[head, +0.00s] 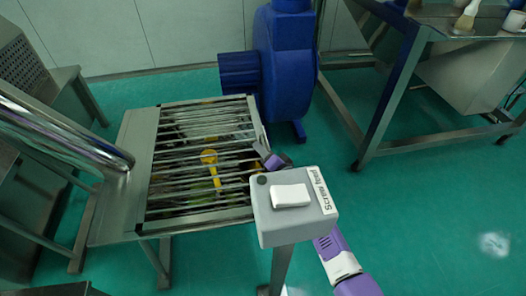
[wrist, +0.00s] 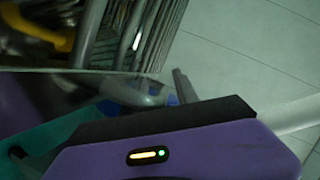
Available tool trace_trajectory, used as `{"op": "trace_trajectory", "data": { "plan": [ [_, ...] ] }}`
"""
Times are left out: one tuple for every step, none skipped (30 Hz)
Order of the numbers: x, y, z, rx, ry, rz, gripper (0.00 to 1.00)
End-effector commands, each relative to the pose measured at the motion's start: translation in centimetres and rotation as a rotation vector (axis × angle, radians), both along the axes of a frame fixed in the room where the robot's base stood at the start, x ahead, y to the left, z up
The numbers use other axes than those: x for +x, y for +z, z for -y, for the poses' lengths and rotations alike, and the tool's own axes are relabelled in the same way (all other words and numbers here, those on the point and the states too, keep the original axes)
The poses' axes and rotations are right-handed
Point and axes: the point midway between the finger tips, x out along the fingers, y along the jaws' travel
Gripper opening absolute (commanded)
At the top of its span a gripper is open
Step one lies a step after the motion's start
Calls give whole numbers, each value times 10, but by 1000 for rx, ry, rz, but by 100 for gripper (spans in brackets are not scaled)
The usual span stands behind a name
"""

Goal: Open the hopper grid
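The hopper grid (head: 190,152) is a frame of parallel metal bars lying flat across the hopper mouth, left of centre in the head view. Its bars also show at the top of the wrist view (wrist: 150,32). A yellow scoop-like object (head: 209,158) shows among the bars; I cannot tell whether it is on or under them. My purple gripper (head: 267,154) is at the grid's right edge, close to the rim. Whether it touches is unclear. The wrist view shows its purple body and a dark finger (wrist: 184,86), but not the gap between the fingers.
A grey box labelled "Screw feed" (head: 317,190), with a white piece on top, stands in front of my forearm and hides part of it. A blue machine (head: 290,60) stands behind the hopper. A metal table (head: 455,25) is at the right. Green floor is clear at lower right.

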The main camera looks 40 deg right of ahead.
Motion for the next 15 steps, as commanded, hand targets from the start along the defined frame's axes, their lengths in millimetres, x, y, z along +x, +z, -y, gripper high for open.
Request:
{"op": "trace_trajectory", "data": {
  "plan": [
    [0,0,0,0,0,0,36],
    [0,0,0,0,0,0,32],
    [0,0,0,0,0,0,24],
    [0,0,0,0,0,0,18],
    [0,0,0,0,0,0,13],
    [0,0,0,0,0,0,5],
    [0,0,0,0,0,0,0],
    [0,0,0,0,1,0,0],
    [0,0,-1,0,1,0,0],
    [0,0,-1,0,1,0,0],
    [0,0,-1,0,1,0,0],
    [0,0,-1,1,2,0,0],
    [0,0,-1,1,2,0,0],
    [0,0,-1,1,2,0,0],
    [0,0,-1,1,2,0,0]
  ]
}}
